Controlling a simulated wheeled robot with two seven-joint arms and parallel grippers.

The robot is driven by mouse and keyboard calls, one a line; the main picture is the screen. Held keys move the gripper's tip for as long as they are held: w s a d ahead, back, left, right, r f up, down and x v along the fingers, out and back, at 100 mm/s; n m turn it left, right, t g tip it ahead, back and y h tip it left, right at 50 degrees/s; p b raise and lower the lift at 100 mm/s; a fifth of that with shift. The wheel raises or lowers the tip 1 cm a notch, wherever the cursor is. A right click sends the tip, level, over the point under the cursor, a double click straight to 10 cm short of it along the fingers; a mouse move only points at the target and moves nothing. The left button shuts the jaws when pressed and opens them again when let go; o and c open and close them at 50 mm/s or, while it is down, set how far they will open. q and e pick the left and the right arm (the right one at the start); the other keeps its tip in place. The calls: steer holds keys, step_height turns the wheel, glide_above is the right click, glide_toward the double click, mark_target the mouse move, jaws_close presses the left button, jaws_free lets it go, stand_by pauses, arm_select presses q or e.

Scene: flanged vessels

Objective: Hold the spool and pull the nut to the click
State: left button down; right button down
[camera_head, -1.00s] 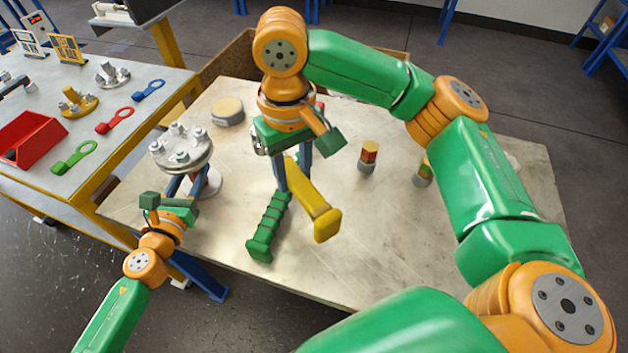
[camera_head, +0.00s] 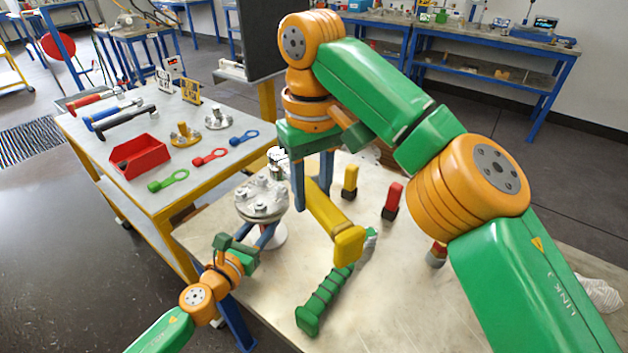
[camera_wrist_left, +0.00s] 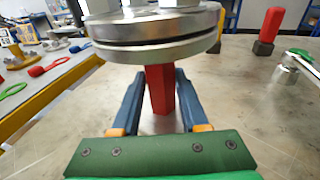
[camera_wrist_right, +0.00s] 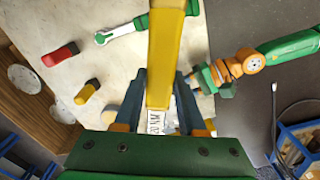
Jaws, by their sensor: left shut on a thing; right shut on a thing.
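The spool (camera_head: 262,198), a grey flanged piece with several bolts and nuts on top, stands upright at the near left of the table. My left gripper (camera_head: 268,236) is shut on its red neck (camera_wrist_left: 160,90) just under the flanges. My right gripper (camera_head: 312,190) is shut on a yellow-handled wrench (camera_head: 335,225), right of the spool. The yellow handle (camera_wrist_right: 163,50) runs between the fingers in the right wrist view, with a printed label beneath. A silver head shows near the flange's far edge; I cannot tell whether it sits on a nut.
A green-handled wrench (camera_head: 325,300) lies on the table in front. Yellow (camera_head: 350,180) and red (camera_head: 393,198) dark-based pieces stand to the right. The left side table holds a red bin (camera_head: 140,156) and ring-ended tools.

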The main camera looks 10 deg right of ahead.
steer(key=shift+f, duration=0.95)
steer(key=shift+f, duration=1.2)
steer(key=shift+a, duration=0.1)
steer(key=shift+m, duration=0.6)
steer(key=r, duration=0.3)
steer(key=a+r, duration=0.1)
steer(key=r, duration=0.1)
steer(key=shift+s, duration=0.2)
arm_select(q)
steer(key=shift+c, duration=1.7)
jaws_free()
